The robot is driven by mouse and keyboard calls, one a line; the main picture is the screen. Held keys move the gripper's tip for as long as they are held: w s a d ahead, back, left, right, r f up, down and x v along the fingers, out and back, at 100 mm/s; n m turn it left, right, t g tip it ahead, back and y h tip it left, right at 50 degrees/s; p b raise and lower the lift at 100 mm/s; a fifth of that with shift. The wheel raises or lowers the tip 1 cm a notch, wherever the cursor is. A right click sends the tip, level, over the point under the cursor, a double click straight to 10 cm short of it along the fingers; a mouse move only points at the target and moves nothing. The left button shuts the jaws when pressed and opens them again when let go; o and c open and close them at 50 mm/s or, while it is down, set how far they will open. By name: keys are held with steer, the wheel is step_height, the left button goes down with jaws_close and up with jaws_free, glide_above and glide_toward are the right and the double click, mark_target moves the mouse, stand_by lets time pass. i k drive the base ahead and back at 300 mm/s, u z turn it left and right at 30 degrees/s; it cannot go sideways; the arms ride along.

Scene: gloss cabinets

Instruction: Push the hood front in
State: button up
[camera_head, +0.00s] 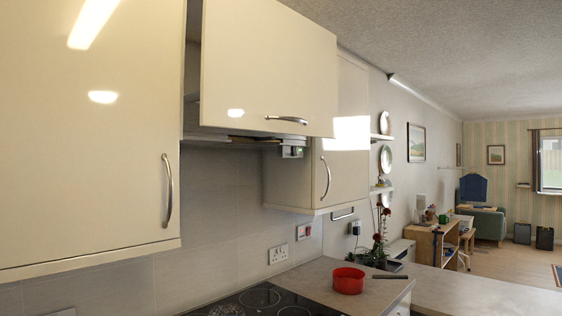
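The hood front (268,65) is a glossy cream panel in the upper middle of the head view. It stands out from the cabinets on either side, with its lower edge swung outward and a dark gap at its left side. A curved metal handle (287,120) is fixed near its lower edge. Under and behind it shows the grey underside of the hood (235,137). My gripper is not in view.
A tall cream cabinet door (85,130) with a handle is close at left. Another wall cabinet (340,175) is at right. Below are a black hob (265,302), a red pan (348,281) and a grey worktop (455,289). Open room lies far right.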

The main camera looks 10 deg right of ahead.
mark_target(266, 67)
steer(key=u, duration=1.1)
steer(key=i, duration=1)
steer(key=z, duration=0.9)
